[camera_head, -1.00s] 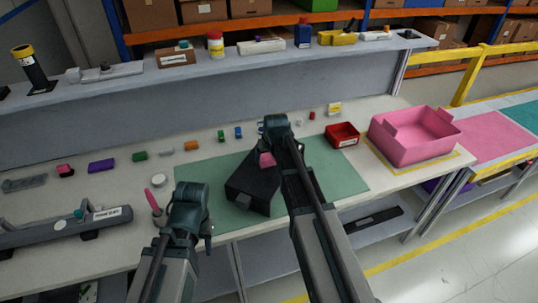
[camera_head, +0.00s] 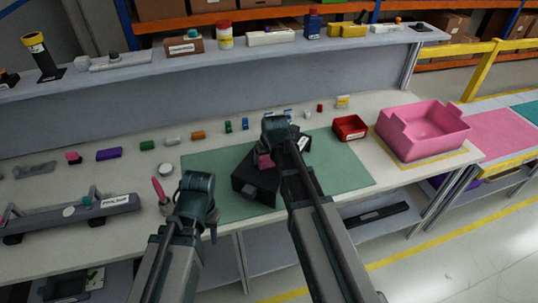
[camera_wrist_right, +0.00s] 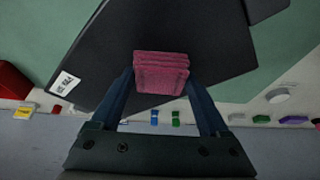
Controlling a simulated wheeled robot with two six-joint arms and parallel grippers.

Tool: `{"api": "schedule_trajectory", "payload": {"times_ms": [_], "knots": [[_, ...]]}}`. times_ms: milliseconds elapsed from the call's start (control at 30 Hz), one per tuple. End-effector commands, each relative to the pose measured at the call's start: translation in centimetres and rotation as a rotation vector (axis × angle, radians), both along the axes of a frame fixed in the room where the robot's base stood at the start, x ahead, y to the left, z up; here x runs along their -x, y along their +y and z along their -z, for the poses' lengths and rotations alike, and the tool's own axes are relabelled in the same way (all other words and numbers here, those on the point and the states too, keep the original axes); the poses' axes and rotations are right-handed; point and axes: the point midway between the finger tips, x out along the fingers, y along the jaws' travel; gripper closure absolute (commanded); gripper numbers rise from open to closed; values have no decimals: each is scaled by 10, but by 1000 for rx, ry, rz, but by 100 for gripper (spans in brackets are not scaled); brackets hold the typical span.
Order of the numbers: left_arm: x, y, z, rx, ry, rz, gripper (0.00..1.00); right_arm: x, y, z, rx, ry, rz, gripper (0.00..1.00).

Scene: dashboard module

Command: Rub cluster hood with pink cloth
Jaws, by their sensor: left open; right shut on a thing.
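The cluster hood (camera_head: 243,187) is a black, angular block with a white label, lying on the green mat in the head view. It also fills much of the right wrist view (camera_wrist_right: 205,35). The pink cloth (camera_wrist_right: 161,73) is a small folded pad between my right fingers; in the head view the cloth (camera_head: 264,162) shows over the hood's top. My right gripper (camera_wrist_right: 160,88) is shut on it and holds it against or just above the hood; exact contact is hard to tell. My left gripper (camera_head: 200,205) is open and empty, left of the hood near the front table edge; its fingertips are mostly hidden.
The green mat (camera_head: 335,170) has free room right of the hood. A red bin (camera_head: 350,128) and a pink crate (camera_head: 425,140) stand further right. Several small colored blocks line the back. A grey bar-shaped part (camera_head: 70,215) and a pink-handled tool (camera_head: 160,190) are at left.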

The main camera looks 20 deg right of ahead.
Motion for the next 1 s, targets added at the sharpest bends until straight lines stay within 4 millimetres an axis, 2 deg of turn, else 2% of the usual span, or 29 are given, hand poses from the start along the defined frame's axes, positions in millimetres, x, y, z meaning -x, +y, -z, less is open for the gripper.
{"api": "schedule_trajectory", "payload": {"times_ms": [367,900,1000], "knots": [[0,0,-6,0,0,0,55,-1,0,-6,1,-1,1,66],[0,0,-58,0,0,0,55,-1,-1,-58,1,-2,0,66],[0,0,-62,0,0,0,55,-1,-1,-62,1,-2,0,66]]}}
